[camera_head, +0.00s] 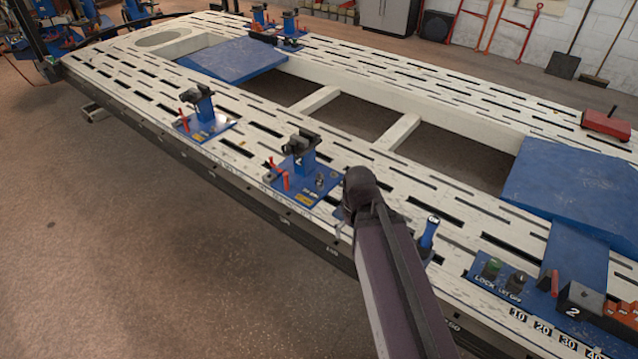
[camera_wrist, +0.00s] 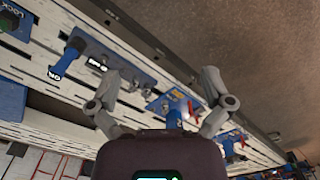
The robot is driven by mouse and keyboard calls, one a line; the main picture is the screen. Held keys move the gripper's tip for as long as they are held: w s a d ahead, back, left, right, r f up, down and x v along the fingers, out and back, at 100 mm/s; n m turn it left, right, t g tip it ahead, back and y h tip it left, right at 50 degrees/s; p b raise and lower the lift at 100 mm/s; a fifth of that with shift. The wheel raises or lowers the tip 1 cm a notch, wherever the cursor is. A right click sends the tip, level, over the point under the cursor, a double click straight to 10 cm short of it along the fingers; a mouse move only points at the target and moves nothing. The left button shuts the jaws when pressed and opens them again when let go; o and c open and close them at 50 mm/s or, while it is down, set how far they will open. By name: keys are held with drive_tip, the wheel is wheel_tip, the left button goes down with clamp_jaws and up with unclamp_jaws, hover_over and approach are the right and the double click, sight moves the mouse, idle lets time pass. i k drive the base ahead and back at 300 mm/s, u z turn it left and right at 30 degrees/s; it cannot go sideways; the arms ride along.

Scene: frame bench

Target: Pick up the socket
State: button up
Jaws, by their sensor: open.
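I cannot pick out a socket with certainty. A small dark metal piece (camera_head: 320,180) stands on the blue base plate (camera_head: 327,192) of the nearer clamp (camera_head: 300,148) in the head view; it may be the socket. In the wrist view my gripper (camera_wrist: 161,75) is open, its two fingers wide apart with nothing seen held between them.
The white slotted frame bench (camera_head: 130,75) fills the scene. Another clamp (camera_head: 203,103) stands farther left. A blue-handled upright tool (camera_head: 428,235) stands right of my arm. Floor (camera_head: 130,240) lies open in front.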

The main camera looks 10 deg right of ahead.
sight(320, 177)
drive_tip(key=u, duration=0.25)
drive_tip(key=k, duration=0.75)
drive_tip(key=u, duration=0.5)
drive_tip(key=k, duration=0.6)
drive_tip(key=u, duration=0.7)
drive_tip(key=i, duration=3.1)
drive_tip(key=z, duration=0.35)
